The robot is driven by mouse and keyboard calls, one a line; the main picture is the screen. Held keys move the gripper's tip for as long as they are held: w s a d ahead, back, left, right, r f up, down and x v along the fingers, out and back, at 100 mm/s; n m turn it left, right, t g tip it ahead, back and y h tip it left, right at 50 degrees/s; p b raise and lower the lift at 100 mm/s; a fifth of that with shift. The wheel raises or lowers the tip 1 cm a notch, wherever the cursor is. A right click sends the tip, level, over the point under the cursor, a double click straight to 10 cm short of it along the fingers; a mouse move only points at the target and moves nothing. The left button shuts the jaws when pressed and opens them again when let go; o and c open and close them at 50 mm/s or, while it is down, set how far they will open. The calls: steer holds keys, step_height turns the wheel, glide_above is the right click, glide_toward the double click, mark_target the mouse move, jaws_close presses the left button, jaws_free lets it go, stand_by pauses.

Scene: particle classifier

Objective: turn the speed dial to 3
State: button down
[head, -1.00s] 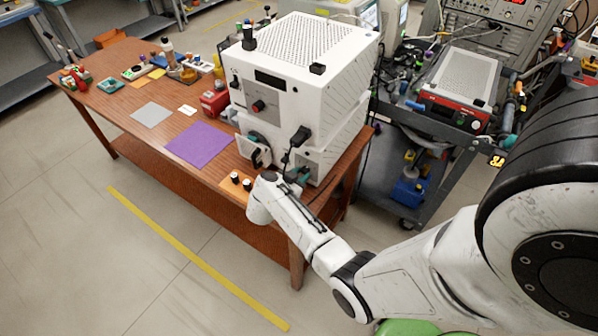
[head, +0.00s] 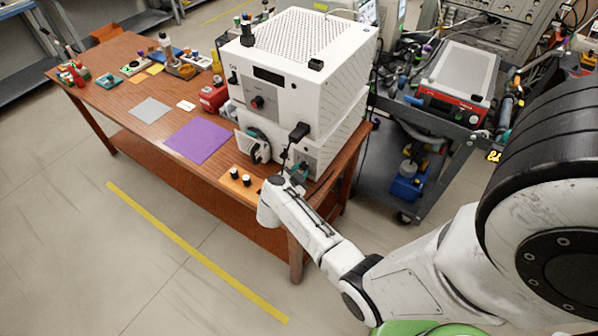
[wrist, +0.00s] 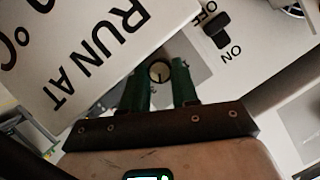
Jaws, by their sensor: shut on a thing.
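The speed dial (wrist: 159,72) is a small round knob with a pale face and a dark pointer line, seen in the wrist view on a grey panel. My gripper (wrist: 160,78) has its two green fingers on either side of it, shut on it. The scale marks around the dial are too small and partly covered to read. In the head view the white classifier (head: 300,75) stands on the wooden table, and my arm reaches its lower front right. The dial is hidden there behind the arm.
A black OFF/ON switch (wrist: 211,31) lies close right of the dial. A white plate lettered "RUN AT" (wrist: 95,50) fills the upper left of the wrist view. In the head view, two black-capped vials (head: 240,176) stand on an orange mat left of my wrist.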

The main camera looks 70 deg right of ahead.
steer(key=c, duration=0.8)
jaws_free()
steer(key=shift+c, duration=0.2)
steer(key=v, duration=1.1)
steer(key=shift+w+f, duration=0.1)
steer(key=shift+f, duration=0.05)
